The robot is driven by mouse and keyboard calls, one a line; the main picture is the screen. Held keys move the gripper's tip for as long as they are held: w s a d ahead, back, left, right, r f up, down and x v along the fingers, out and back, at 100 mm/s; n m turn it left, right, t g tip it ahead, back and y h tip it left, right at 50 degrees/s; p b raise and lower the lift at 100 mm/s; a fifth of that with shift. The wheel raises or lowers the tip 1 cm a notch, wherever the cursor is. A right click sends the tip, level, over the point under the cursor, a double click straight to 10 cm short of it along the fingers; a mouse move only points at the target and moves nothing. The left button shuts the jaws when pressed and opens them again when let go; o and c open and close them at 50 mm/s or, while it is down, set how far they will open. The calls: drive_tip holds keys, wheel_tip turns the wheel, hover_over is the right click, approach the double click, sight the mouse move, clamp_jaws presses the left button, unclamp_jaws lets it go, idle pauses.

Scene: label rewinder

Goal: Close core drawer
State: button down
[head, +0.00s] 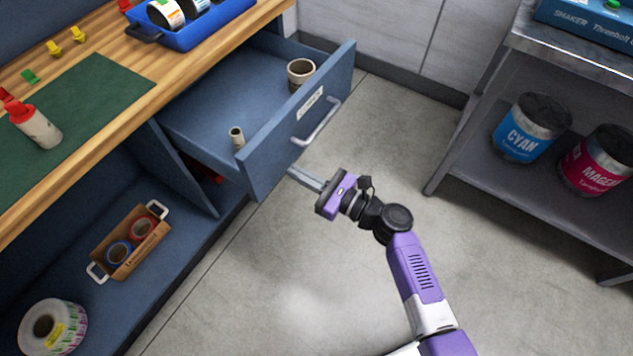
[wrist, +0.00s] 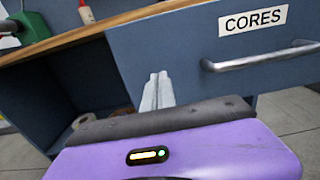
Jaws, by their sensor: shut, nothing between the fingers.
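The core drawer (head: 262,165) is blue and stands pulled out from under the wooden bench top. In the head view two cardboard cores, a wide one (head: 300,72) and a narrow one (head: 237,138), are inside it. Its front carries a metal bar handle (head: 318,124), and the wrist view shows a "CORES" label (wrist: 253,20) above the handle (wrist: 262,59). My gripper (head: 291,171) is shut and empty, just outside the drawer front, near its lower left end in the head view. In the wrist view the fingertips (wrist: 158,76) overlap the drawer front, left of the handle; I cannot tell whether they touch.
A blue tray (head: 190,33) and a green mat (head: 70,115) lie on the bench. A carton (head: 128,244) and a label roll (head: 50,328) sit on the lower shelf. A metal rack (head: 460,135) with ink cans stands at right. The floor (head: 260,270) between is clear.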

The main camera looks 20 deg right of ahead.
sight(272, 160)
drive_tip(key=shift+x, duration=2.5)
